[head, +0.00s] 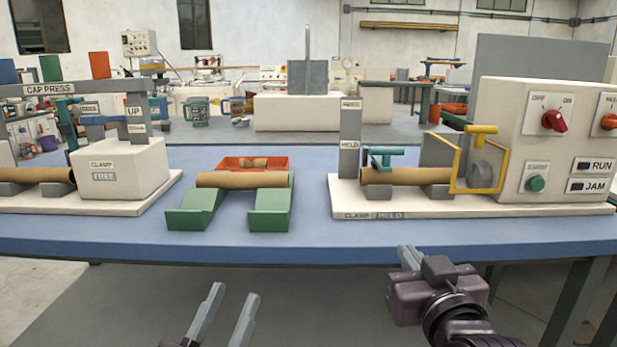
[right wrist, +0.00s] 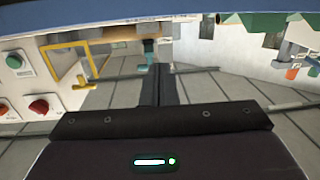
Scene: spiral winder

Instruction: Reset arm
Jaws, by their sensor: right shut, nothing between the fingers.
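My left gripper (head: 224,318) shows at the bottom of the head view, below the front edge of the blue table (head: 300,246). Its two grey fingers are spread apart with nothing between them. My right gripper (head: 410,258) is in front of the table edge, right of centre, below the clamp base. Its fingers are together and empty; they also show close together in the right wrist view (right wrist: 160,85). Neither gripper touches anything on the table.
The winder machine (head: 540,110) with a yellow guard (head: 482,162) and a clamped brown tube (head: 405,176) stands at right. A brown tube (head: 243,180) lies on green cradles (head: 193,211) in the middle, before a red tray (head: 275,163). The cap press (head: 120,160) is at left.

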